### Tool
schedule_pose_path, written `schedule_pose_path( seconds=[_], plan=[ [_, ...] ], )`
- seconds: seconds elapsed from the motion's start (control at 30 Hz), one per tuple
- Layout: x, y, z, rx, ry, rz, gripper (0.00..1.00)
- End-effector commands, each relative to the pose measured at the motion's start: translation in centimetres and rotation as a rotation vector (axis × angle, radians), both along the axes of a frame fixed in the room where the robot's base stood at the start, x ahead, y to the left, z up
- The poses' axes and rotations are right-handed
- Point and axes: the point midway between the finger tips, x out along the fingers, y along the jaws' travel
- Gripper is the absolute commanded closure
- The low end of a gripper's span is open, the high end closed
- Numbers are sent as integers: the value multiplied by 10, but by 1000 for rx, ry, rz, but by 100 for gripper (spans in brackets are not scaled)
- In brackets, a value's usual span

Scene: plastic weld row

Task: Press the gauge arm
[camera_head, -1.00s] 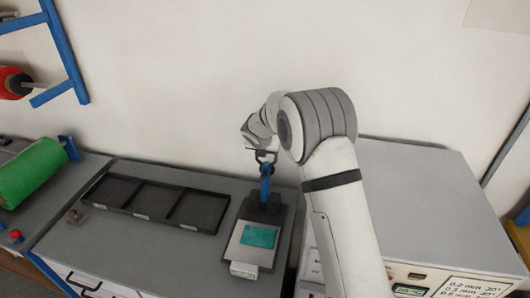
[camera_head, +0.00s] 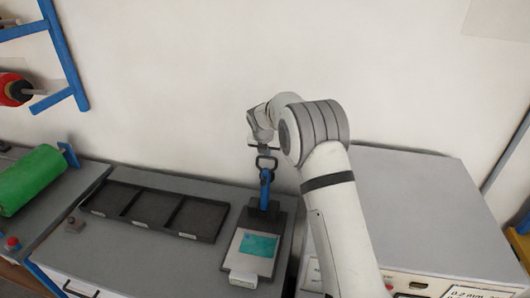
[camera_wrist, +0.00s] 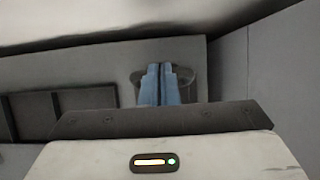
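The gauge (camera_head: 246,264) is a grey box with a teal screen on the bench, with a dark block (camera_head: 274,222) at its back end. I take this dark block to be where the gauge arm is; the arm's shape is hard to make out. My gripper (camera_head: 264,208) points down at the block with its blue fingers together. Their tips overlap the block in the head view, so I cannot tell whether they touch it. In the wrist view my blue fingers (camera_wrist: 161,84) sit side by side with nothing visible between them, in front of a dark, round-edged shape (camera_wrist: 187,84).
A black tray with compartments (camera_head: 150,207) lies left of the gauge. A large pale machine cabinet (camera_head: 425,205) stands to the right, behind my arm. A green roll (camera_head: 30,180) is at the far left. The wall is close behind.

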Motion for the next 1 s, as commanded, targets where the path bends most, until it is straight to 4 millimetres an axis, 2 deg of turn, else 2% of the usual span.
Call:
schedule_pose_path(
  seconds=[0.03, 0.37, 0.8, 1.0],
  plan=[
    [4, -7, -6, -2, -7, -4, 100],
    [1, -3, -1, -1, -4, -2, 100],
    [-20, 0, 53, -1, 2, -4, 100],
    [-22, 0, 58, -2, 7, -4, 100]
  ],
)
